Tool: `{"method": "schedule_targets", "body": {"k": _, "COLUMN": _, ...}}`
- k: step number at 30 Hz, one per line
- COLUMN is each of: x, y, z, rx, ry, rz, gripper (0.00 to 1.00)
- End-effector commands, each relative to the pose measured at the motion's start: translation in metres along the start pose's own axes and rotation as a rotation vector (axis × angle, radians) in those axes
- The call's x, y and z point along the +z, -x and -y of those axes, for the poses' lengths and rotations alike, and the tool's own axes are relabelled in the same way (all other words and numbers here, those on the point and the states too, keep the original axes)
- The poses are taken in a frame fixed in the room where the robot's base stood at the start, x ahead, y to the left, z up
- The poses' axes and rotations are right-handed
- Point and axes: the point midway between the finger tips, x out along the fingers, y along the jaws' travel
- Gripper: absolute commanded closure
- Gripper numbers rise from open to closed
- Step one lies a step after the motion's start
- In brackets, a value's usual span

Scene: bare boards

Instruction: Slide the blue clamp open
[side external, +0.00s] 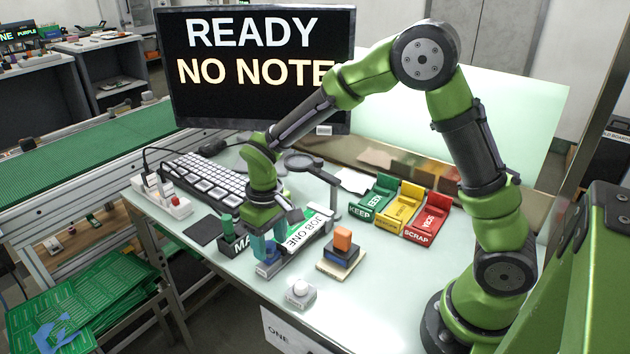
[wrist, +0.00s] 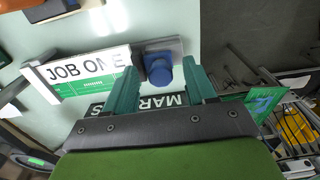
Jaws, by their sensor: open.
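The blue clamp (side external: 268,268) sits on a grey plate at the near left end of the holder labelled JOB ONE (side external: 306,232). In the wrist view the clamp's round blue knob (wrist: 158,69) stands on its grey plate, beside the JOB ONE holder (wrist: 88,66) with its green board. My gripper (wrist: 161,70) is open, with one teal finger on each side of the knob. I cannot tell whether either finger touches it. In the side view my gripper (side external: 267,246) is low over the clamp and partly hides it.
A black tray marked MA… (side external: 238,245) lies left of the clamp. A white button box (side external: 300,292) and a block stack with an orange top (side external: 342,242) stand nearby. A magnifier stand (side external: 335,195) rises behind. Green, yellow and red bins (side external: 372,197) sit farther right.

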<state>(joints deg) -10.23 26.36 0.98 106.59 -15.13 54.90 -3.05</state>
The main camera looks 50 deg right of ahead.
Motion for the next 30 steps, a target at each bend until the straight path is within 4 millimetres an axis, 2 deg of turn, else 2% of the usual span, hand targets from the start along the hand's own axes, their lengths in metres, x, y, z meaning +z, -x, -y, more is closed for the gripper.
{"method": "schedule_targets", "body": {"k": 1, "x": 0.0, "y": 0.0, "z": 0.0, "rx": 0.0, "ry": 0.0, "rz": 0.0, "gripper": 0.46}}
{"method": "schedule_targets", "body": {"k": 9, "x": 0.0, "y": 0.0, "z": 0.0, "rx": 0.0, "ry": 0.0, "rz": 0.0, "gripper": 0.88}}
{"method": "schedule_targets", "body": {"k": 12, "x": 0.0, "y": 0.001, "z": 0.0, "rx": 0.0, "ry": 0.001, "rz": 0.0, "gripper": 1.0}}
{"method": "schedule_targets", "body": {"k": 19, "x": 0.0, "y": 0.001, "z": 0.002, "rx": 0.0, "ry": 0.002, "rz": 0.0, "gripper": 1.0}}
{"method": "schedule_targets", "body": {"k": 26, "x": 0.0, "y": 0.001, "z": 0.03, "rx": -0.001, "ry": 0.006, "rz": -0.001, "gripper": 1.0}}
{"method": "schedule_targets", "body": {"k": 30, "x": 0.0, "y": 0.001, "z": 0.034, "rx": -0.002, "ry": 0.002, "rz": -0.001, "gripper": 1.0}}
